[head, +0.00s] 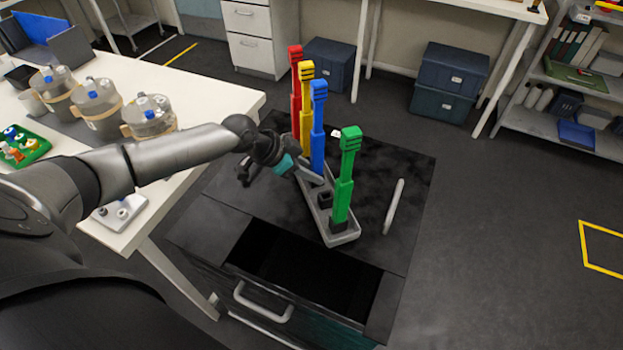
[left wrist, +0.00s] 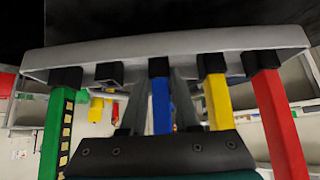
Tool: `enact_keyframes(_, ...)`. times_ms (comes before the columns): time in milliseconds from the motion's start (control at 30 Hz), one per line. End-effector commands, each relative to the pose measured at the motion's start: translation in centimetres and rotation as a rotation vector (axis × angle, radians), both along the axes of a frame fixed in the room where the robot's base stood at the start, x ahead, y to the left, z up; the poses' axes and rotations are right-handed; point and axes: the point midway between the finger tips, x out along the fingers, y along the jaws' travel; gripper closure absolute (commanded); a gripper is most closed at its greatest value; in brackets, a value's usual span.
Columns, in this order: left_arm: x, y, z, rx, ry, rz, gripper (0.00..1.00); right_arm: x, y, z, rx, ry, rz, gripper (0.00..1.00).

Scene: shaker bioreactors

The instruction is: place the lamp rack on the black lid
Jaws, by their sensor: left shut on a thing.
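The lamp rack is a long grey tray (head: 322,215) with a red lamp (head: 296,85), a yellow lamp (head: 306,110), a blue lamp (head: 318,125) and a green lamp (head: 344,185) upright in it; one socket between blue and green is empty. My left gripper (head: 302,171) is shut on the rack near its middle, by the blue lamp. In the left wrist view the rack (left wrist: 165,52) appears upside down across the picture. The rack is over the black lid (head: 385,160); I cannot tell whether it touches. My right gripper is out of view.
A white handle (head: 394,206) stands up from the lid, right of the rack. A dark opening (head: 300,277) lies in front of the lid. A white table (head: 215,92) with several lidded vessels is at left. The floor at right is clear.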

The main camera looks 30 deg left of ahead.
Motion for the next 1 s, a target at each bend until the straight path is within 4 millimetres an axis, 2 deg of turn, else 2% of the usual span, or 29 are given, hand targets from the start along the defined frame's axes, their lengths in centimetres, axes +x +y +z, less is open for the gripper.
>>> enact_keyframes(100, 0.2, -0.1, -1.6, -0.006, -0.006, 0.004, 1.0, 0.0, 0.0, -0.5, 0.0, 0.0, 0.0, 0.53)
enact_keyframes(200, 0.2, -0.1, -2.2, -0.004, -0.007, 0.001, 1.0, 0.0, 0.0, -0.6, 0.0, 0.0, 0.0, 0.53)
enact_keyframes(433, 0.2, -0.1, -2.2, -0.002, -0.007, 0.001, 1.0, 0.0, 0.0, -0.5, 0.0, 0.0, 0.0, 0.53)
enact_keyframes(467, 0.0, 0.0, -2.5, -0.001, 0.001, -0.001, 0.67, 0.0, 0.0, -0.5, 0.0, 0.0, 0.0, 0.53)
enact_keyframes(700, 0.0, 0.0, -2.5, -0.001, 0.001, -0.001, 0.4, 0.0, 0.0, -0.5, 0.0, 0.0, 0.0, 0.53)
enact_keyframes(1000, -0.1, 0.1, -2.3, 0.0, 0.0, 0.0, 0.4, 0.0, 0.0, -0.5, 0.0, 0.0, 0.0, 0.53)
